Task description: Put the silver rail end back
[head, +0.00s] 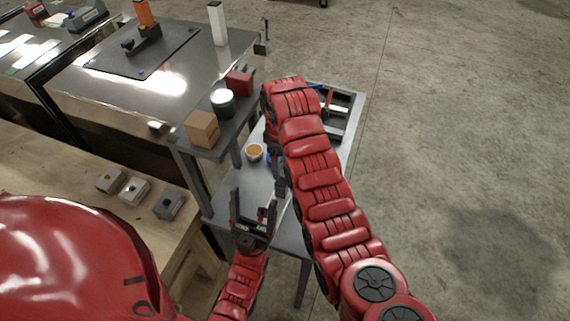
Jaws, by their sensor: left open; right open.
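The light silver one looks most like the silver rail end, but I cannot tell for certain. My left gripper (254,205) is open and empty over the near end of the grey table, to the right of the blocks. My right gripper (279,186) is above the same table, close to the left one. It is open, but my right arm hides most of it.
The grey table (228,203) holds an orange-topped cup (254,152) and a dark tray (346,103). A raised shelf (183,141) carries a cardboard box (202,129), a dark green can (222,103) and a red block (239,83). Concrete floor is free at the right.

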